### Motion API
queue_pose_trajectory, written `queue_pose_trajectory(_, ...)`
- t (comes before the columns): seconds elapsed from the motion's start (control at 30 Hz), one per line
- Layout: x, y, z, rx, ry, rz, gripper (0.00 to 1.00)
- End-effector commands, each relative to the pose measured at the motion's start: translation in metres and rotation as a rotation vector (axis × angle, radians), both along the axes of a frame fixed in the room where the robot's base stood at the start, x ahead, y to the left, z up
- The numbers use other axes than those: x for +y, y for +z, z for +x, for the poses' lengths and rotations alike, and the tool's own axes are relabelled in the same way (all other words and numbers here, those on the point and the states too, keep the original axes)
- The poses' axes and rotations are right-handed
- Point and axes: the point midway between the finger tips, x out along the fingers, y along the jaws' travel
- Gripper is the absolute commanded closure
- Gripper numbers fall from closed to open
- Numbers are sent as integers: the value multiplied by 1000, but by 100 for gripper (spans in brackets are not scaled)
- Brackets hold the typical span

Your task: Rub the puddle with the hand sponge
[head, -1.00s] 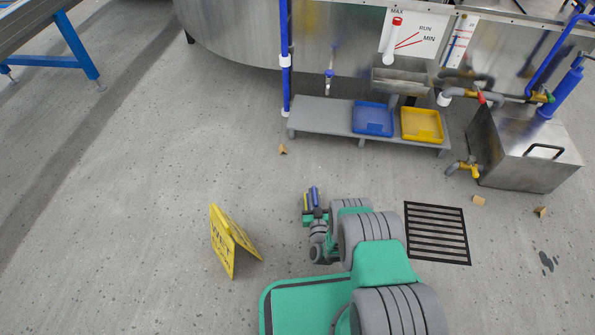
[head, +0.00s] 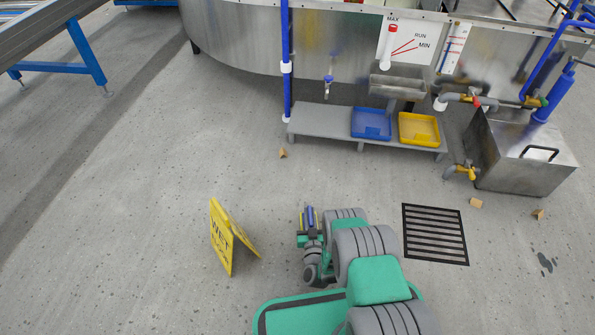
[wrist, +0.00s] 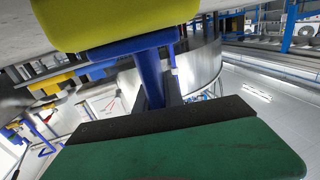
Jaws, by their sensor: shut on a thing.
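My gripper (head: 309,238) is low over the floor, to the right of the yellow wet-floor sign. It is shut on the hand sponge (head: 310,216), which shows small, with blue and yellow parts. In the wrist view the sponge has a yellow pad (wrist: 125,22) on a blue backing, and its blue handle (wrist: 150,76) runs down between my jaws. A dark blotchy patch (head: 545,262) lies on the floor at the far right, away from the gripper. I cannot tell whether it is the puddle. No other clear puddle shows; my arm hides part of the floor.
The wet-floor sign (head: 225,240) stands left of my gripper. A black floor grate (head: 435,234) lies to the right. A low grey bench (head: 320,120) holds a blue tray (head: 371,124) and a yellow tray (head: 419,129). A steel box (head: 522,155) stands at right. The left floor is free.

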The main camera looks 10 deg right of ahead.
Motion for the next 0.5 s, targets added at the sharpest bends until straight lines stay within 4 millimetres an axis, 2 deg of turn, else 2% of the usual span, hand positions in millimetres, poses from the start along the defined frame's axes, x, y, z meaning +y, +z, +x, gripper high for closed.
queue_pose_trajectory(0.13, -1, 2, -3, -1, -8, 1, 100)
queue_pose_trajectory(0.27, 1, 31, -2, -5, -4, -1, 100)
queue_pose_trajectory(0.5, 2, 51, -4, -2, -2, -1, 100)
